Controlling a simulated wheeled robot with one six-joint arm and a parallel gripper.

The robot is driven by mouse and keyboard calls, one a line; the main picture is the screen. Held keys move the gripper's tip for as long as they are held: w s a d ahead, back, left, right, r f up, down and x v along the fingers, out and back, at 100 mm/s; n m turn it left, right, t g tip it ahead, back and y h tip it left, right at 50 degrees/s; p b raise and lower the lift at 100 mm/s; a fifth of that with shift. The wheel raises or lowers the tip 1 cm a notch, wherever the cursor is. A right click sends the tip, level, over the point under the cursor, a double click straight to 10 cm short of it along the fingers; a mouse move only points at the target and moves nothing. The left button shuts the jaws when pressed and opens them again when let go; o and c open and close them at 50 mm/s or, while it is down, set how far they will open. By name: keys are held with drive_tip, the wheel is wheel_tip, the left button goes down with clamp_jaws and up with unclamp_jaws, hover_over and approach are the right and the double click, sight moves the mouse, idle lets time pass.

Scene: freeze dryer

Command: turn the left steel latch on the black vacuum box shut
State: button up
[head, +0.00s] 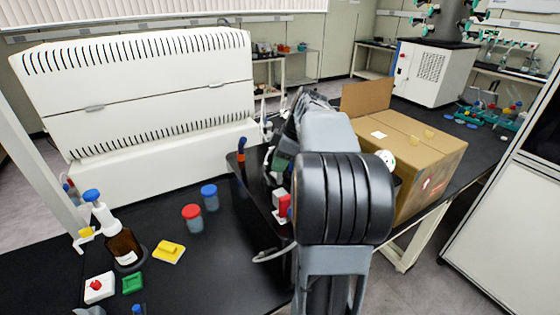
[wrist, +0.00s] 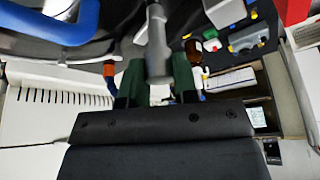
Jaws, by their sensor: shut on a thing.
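The black vacuum box (head: 246,186) is on the dark bench in the middle of the head view, its right side hidden behind my arm. In the wrist view a grey steel latch (wrist: 156,38) stands between the two green fingers of my gripper (wrist: 158,72), which are closed on it from both sides. I cannot tell from these frames how far the latch is turned. In the head view my arm hides most of the gripper and the latch.
Left of the box stand a red-capped jar (head: 192,217), a blue-capped jar (head: 209,197) and a brown bottle (head: 122,245). A cardboard box (head: 425,150) is close on the right of my arm. A large white machine (head: 140,95) is behind. An orange-and-blue piece (head: 241,150) rises at the box's left edge.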

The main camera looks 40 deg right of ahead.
drive_tip(key=m+h+b, duration=0.1)
drive_tip(key=m+b, duration=0.1)
drive_tip(key=shift+f+m+t, duration=0.15)
drive_tip(key=shift+m+t, duration=0.25)
drive_tip(key=m+h+b, duration=0.1)
drive_tip(key=m, duration=0.1)
drive_tip(key=m+h+b, duration=0.1)
drive_tip(key=m, duration=0.2)
drive_tip(key=shift+t, duration=0.4)
drive_tip(key=m+h, duration=0.1)
drive_tip(key=m, duration=0.3)
drive_tip(key=shift+a+m+h, duration=0.1)
drive_tip(key=shift+m+h, duration=0.3)
drive_tip(key=shift+m+g+h, duration=0.25)
drive_tip(key=shift+m+h, duration=0.2)
drive_tip(key=shift+m, duration=0.85)
drive_tip(key=shift+m+g+h, duration=0.25)
drive_tip(key=shift+m+h, duration=0.2)
drive_tip(key=shift+m, duration=0.85)
drive_tip(key=o, duration=0.9)
drive_tip(key=v, duration=1.4)
drive_tip(key=shift+w, duration=0.15)
